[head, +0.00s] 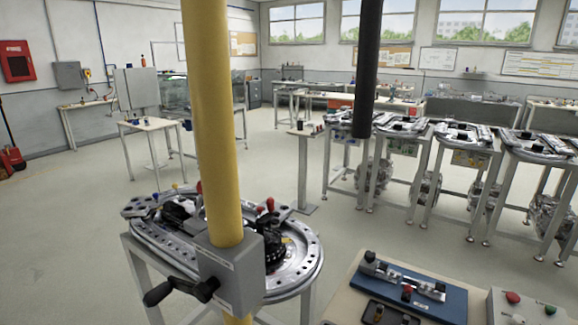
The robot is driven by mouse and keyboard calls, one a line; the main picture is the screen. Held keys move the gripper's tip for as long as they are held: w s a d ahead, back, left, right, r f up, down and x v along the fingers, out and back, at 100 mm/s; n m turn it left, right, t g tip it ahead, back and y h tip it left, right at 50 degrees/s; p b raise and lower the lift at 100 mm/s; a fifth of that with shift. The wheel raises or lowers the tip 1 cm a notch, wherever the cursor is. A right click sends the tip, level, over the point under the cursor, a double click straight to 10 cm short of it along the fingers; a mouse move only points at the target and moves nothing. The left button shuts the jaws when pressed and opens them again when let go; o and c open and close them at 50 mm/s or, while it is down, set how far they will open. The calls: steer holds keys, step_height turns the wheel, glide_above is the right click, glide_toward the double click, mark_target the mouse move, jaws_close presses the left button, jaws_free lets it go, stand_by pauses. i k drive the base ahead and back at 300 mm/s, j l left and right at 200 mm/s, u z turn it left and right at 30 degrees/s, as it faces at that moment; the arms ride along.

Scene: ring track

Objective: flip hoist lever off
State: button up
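The hoist lever (178,291) is a black handle on the left side of a grey box (231,274). The box is fixed to a thick yellow post (211,120) that runs from the top to the bottom of the head view. The lever lies close to horizontal, its thick black grip end pointing left and slightly down. The label on the box is too small to read. My gripper is not in the head view, so its place relative to the lever does not show.
Behind the post stands a round metal ring-track table (300,265) with red and black knobs. A bench with a blue fixture (420,290) and a button box (522,308) stands at lower right. A black pole (367,70) comes down from above. Floor at left (60,240) is clear.

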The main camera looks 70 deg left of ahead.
mark_target(199, 186)
steer(key=u, duration=2)
